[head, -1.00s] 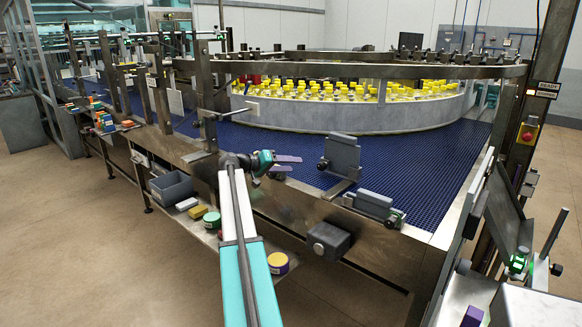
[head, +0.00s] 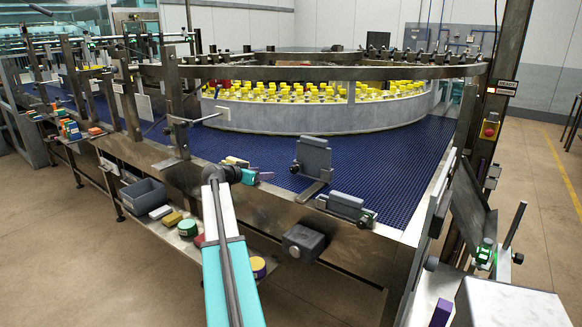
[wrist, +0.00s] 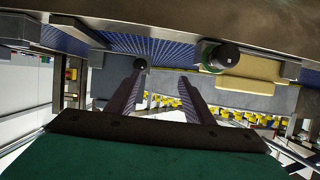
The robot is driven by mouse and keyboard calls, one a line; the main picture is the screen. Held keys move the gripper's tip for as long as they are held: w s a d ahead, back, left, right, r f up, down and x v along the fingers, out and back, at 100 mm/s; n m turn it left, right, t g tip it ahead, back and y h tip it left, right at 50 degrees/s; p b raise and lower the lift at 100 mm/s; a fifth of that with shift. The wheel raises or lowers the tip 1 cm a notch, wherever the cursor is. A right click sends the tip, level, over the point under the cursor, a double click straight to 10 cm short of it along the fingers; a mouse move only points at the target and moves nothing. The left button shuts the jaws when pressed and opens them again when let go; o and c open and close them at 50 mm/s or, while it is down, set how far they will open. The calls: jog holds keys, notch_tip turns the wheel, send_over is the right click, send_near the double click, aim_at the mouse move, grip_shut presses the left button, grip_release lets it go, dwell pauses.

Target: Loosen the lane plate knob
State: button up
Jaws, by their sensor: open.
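My gripper (head: 262,175) is at the near edge of the blue belt, left of an upright grey plate (head: 315,157) with a small dark knob (head: 294,169). A low grey block (head: 346,206) with a dark, green-ringed knob (head: 368,219) lies on the belt edge further right. In the wrist view my gripper (wrist: 158,78) has two dark purple fingers apart with nothing between them. A small dark knob (wrist: 140,64) shows near the left fingertip. A larger black knob (wrist: 226,56) with a green ring is off to the right. I cannot tell which knob is the lane plate knob.
A pale yellow block (head: 237,161) sits behind my gripper, and shows in the wrist view (wrist: 245,82). A steel rail (head: 330,70) curves above yellow-capped bottles (head: 310,92). A dark box (head: 304,243) juts from the front. A grey bin (head: 143,193) stands on the lower shelf.

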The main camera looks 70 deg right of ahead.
aim_at(292, 170)
jog(key=shift+m, duration=0.5)
jog(key=s+p, duration=0.1)
jog(key=s+r, duration=0.1)
jog(key=s, duration=0.1)
jog(key=s+r+p, duration=0.1)
jog(key=s, duration=0.1)
jog(key=shift+r+p, duration=0.2)
jog(key=shift+p, duration=0.1)
jog(key=shift+p+x, duration=2.35)
jog(key=shift+x, duration=4.55)
jog(key=shift+f, duration=0.15)
jog(key=c, duration=1.1)
jog(key=shift+o, duration=0.2)
jog(key=shift+w+f+n+b, duration=0.15)
jog(key=shift+n+b, duration=0.15)
jog(key=shift+b, duration=0.65)
